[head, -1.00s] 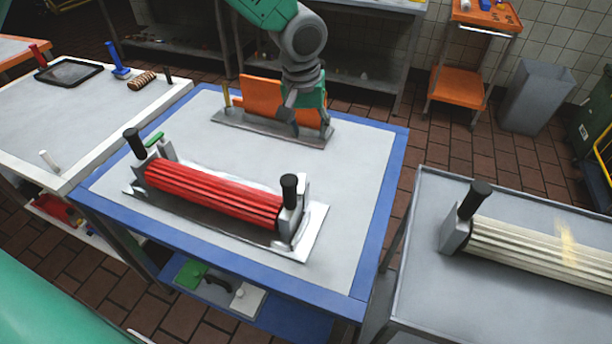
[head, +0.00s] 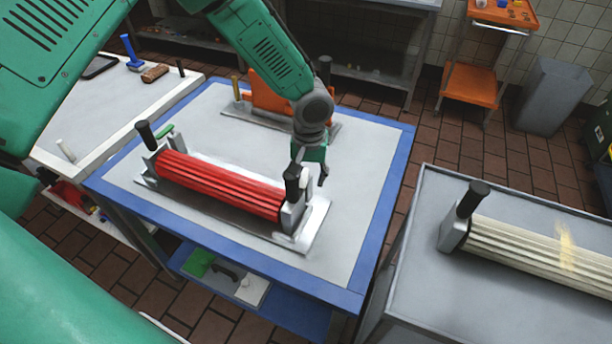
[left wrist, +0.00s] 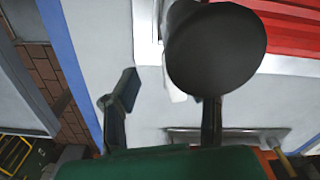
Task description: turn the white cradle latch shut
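A red ribbed roller (head: 220,184) lies in a metal cradle (head: 318,220) on the blue-edged table. A black knob handle stands at each end; the right one (head: 292,182) also fills the upper middle of the left wrist view as a dark round knob (left wrist: 215,48). The white latch (left wrist: 176,88) shows only as a small pale piece beside that knob, mostly hidden; I cannot tell its angle. My left gripper (head: 312,178) is just behind the cradle's right end. In the left wrist view its fingers (left wrist: 163,108) are apart with nothing held. My right gripper is out of view.
A green latch (head: 165,131) is at the cradle's left end. An orange part on a metal base (head: 262,92) stands at the table's back. A grey table with a cream roller (head: 530,248) is at right. The blue table's right side (head: 365,170) is clear.

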